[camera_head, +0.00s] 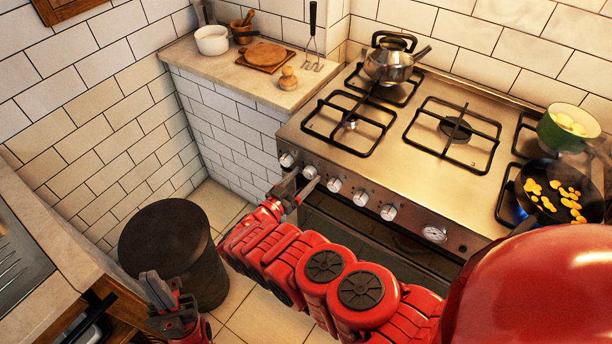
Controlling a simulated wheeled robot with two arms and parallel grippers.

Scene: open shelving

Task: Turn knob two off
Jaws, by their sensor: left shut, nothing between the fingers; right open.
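A row of several silver knobs runs along the stove's front panel. The leftmost knob (287,160) is clear of my gripper. The second knob from the left (310,172) is right at the fingertips of my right gripper (306,181). That gripper is open, with its fingers pointing up toward this knob; I cannot tell whether they touch it. The third knob (334,185), the fourth knob (361,198) and the fifth knob (389,212) stand uncovered to the right. My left gripper (160,286) is shut and empty at the lower left, away from the stove.
A dark round bin (170,240) stands between my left gripper and the tiled wall. A kettle (390,65), a green pot (568,128) and a frying pan (560,195) with yellow food sit on the stove. A blue flame (514,212) shows beside the pan.

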